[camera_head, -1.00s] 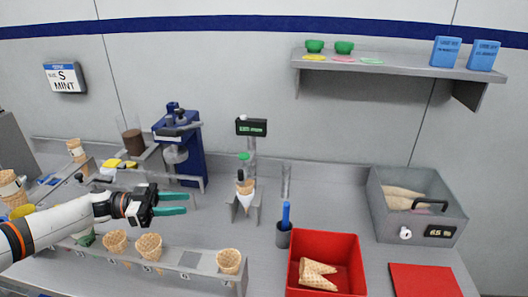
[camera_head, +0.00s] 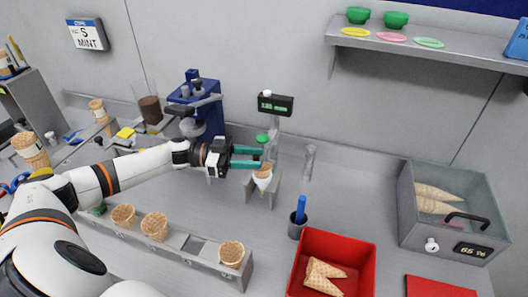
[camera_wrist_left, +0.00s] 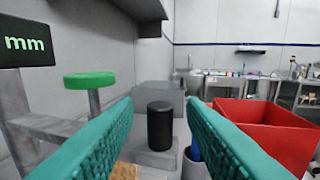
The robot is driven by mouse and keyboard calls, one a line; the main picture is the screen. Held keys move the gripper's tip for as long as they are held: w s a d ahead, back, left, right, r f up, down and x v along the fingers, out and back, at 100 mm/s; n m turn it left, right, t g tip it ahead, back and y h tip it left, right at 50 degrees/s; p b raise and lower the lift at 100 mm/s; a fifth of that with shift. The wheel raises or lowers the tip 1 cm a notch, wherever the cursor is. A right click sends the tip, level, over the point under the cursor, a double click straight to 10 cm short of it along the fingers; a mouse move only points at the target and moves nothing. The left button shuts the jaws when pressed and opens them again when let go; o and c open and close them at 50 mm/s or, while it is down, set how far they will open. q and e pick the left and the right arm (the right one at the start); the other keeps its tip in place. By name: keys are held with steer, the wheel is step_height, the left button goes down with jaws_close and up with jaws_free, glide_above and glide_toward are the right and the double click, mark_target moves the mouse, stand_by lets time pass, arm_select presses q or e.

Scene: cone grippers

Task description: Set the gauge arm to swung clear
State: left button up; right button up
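The gauge is a grey post with a dark display (camera_head: 276,105) showing green figures; the display also fills the upper left of the wrist view (camera_wrist_left: 25,45). A green round pad (camera_head: 262,138) sits just above my left gripper and shows on a short post in the wrist view (camera_wrist_left: 90,80). Below is a cone (camera_head: 263,174) in a grey stand. My left gripper (camera_head: 260,157) is open at the gauge. In the wrist view, a black upright cylinder (camera_wrist_left: 160,126) shows between its fingers; I cannot tell whether they touch it. My right gripper is out of view.
A red bin (camera_head: 366,258) with cones stands front right of the gauge, with a dark cup (camera_head: 297,228) holding a blue handle beside it. A clear tube (camera_head: 309,163) stands right of the gauge. A blue machine (camera_head: 211,115) is behind left. A cone rail (camera_head: 185,244) runs in front.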

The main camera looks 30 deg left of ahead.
arm_select(q)
steer(key=shift+p+x, duration=0.4)
steer(key=shift+x, duration=1.3)
jaws_close()
